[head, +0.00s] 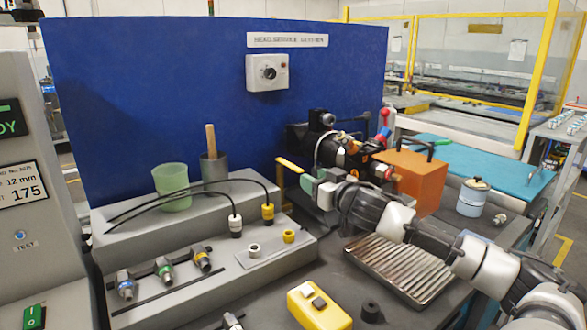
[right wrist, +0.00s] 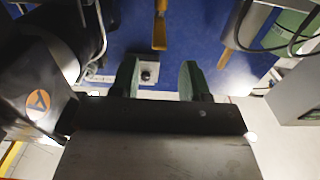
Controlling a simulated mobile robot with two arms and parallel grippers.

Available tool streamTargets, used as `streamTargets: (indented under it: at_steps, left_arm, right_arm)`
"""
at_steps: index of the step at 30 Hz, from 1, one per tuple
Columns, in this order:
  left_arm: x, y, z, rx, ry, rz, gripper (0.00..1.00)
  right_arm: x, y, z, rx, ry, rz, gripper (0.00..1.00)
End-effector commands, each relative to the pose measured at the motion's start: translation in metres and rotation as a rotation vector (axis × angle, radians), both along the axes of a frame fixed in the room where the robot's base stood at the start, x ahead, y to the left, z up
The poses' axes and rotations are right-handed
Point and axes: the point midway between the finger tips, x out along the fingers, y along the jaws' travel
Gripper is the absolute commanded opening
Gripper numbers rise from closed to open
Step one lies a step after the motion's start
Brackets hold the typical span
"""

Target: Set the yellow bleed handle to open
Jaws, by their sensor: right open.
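The yellow bleed handle (head: 289,165) is a flat yellow bar in front of the blue panel, left of the black pump unit. In the right wrist view the yellow bar (right wrist: 159,34) shows at the top middle, beyond the fingertips. My right gripper (head: 316,182) has green fingers and reaches in from the right, just right of and slightly below the handle. In the right wrist view its fingers (right wrist: 160,80) are apart with nothing between them. Whether a finger touches the handle cannot be told. The handle's pivot is not clear. My left gripper is out of view.
The black pump unit (head: 350,150) and an orange block (head: 412,178) stand close to my right arm. A grey stepped stand (head: 130,230) with a green cup (head: 171,188) and hoses is at left. A ribbed metal tray (head: 402,270) lies below the arm.

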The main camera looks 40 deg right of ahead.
Motion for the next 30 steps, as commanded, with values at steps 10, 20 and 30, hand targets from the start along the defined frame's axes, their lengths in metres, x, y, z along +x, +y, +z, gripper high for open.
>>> streamTargets:
  at_steps: [10,20,30]
  left_arm:
    - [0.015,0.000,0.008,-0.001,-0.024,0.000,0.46]
    - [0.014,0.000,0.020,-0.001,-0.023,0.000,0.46]
    - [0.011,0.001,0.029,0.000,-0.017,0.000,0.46]
  right_arm:
    - [0.026,-0.004,0.003,0.000,-0.005,-0.003,0.46]
    - [0.055,-0.008,0.004,0.003,-0.003,-0.003,0.46]
    - [0.082,-0.010,0.002,0.000,0.000,-0.002,0.46]
